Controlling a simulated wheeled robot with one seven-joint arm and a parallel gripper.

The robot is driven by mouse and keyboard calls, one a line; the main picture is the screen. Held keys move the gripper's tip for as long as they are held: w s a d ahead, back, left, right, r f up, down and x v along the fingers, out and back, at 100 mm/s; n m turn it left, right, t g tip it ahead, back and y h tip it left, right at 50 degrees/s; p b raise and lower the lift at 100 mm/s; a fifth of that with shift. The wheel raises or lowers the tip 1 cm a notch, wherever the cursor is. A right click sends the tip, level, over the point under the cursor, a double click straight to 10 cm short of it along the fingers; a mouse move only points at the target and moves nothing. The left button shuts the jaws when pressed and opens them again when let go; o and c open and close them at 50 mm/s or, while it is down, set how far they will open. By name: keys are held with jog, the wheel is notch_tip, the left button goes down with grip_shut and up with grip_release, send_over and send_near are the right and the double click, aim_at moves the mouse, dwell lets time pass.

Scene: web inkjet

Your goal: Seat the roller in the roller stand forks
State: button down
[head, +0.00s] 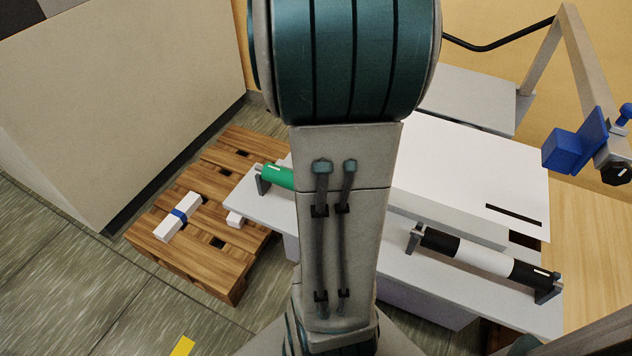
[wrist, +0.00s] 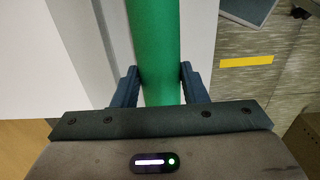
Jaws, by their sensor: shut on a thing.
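A green roller (head: 278,177) shows its left end in the head view, just above or in a dark stand fork (head: 262,186); I cannot tell whether it rests there. The rest of it and the other fork are hidden behind my arm. In the wrist view the green roller (wrist: 155,35) runs up and down the picture, between the two dark fingers of my gripper (wrist: 158,78). My gripper is shut on it. My gripper is hidden in the head view. A black-and-white roller (head: 484,259) lies across two grey forks at the right.
A grey bench (head: 400,272) carries the forks. A wooden pallet (head: 190,262) with a white, blue-banded bundle (head: 178,216) lies on the floor at left. A white sheet (head: 470,180) lies behind the bench. A blue clamp-like part (head: 577,145) hangs on a frame at right.

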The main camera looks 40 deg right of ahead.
jog(key=shift+f+b, duration=0.75)
jog(key=shift+f, duration=0.2)
jog(key=c, duration=0.8)
grip_release()
notch_tip(320, 180, up, 14)
jog(key=p, duration=0.4)
jog(key=s+a+r+m+t+p, duration=0.1)
jog(key=a+r+m+p, duration=0.3)
jog(key=a+r+p, duration=1.3)
jog(key=a+r+t, duration=0.1)
jog(key=a, duration=0.1)
jog(key=shift+s+a+m+t, duration=0.2)
jog(key=shift+a+m+t, duration=0.1)
jog(key=shift+m+t, duration=0.1)
